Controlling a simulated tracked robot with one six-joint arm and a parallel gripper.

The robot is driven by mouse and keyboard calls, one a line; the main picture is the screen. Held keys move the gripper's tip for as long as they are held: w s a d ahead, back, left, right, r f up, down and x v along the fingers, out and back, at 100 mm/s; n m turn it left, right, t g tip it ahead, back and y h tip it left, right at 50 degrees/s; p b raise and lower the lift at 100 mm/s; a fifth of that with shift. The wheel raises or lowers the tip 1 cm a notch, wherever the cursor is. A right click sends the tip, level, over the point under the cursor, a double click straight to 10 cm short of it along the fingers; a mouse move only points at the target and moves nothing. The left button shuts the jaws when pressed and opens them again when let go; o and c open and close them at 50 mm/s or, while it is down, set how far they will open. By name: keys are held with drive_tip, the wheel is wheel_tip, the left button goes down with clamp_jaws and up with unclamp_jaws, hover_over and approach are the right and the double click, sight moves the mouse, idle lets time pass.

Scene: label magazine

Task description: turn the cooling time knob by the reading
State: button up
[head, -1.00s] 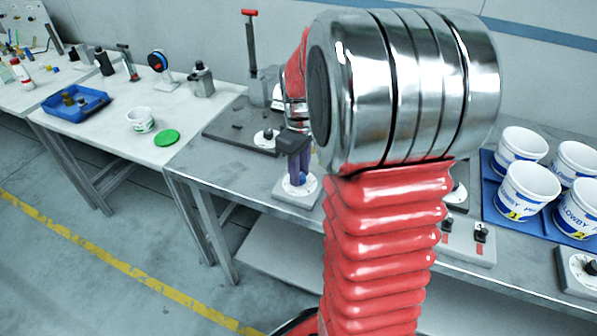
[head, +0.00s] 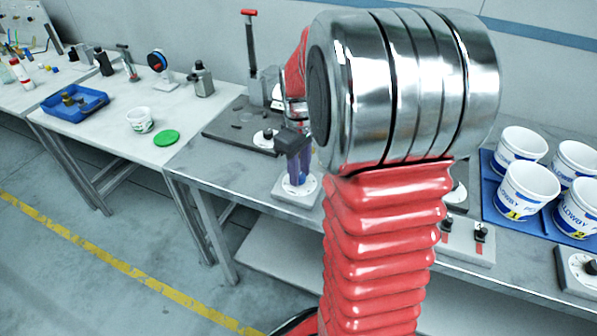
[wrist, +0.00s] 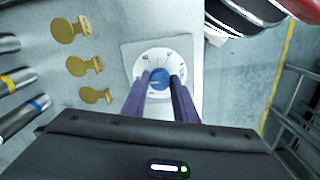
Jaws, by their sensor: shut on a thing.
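The knob (wrist: 159,76) shows blue in the wrist view, at the middle of a white round dial with dark marks (wrist: 145,62) on a light square plate. My gripper (wrist: 160,84) has its two purple fingers shut on the knob, one on each side. In the head view my gripper (head: 297,178) points down at the dial plate (head: 287,194) near the front edge of the grey bench. The fingers hide the knob there, and the dial marks are too small to read. I see no reading display clearly.
White tubs (head: 528,188) stand in a blue tray at the right. Another dial plate (head: 578,270) sits at the right edge. In the wrist view several brass tags (wrist: 77,66) lie left of the dial. A white table (head: 100,128) with a blue bin (head: 62,115) stands at the left.

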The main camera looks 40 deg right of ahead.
drive_tip(key=shift+s+a+m, duration=0.1)
drive_tip(key=shift+m, duration=0.3)
drive_tip(key=m, duration=0.4)
drive_tip(key=shift+m, duration=0.4)
drive_tip(key=m, duration=0.5)
drive_tip(key=shift+f, duration=0.1)
drive_tip(key=shift+m, duration=0.3)
drive_tip(key=o, duration=1.1)
drive_tip(key=shift+c, duration=0.2)
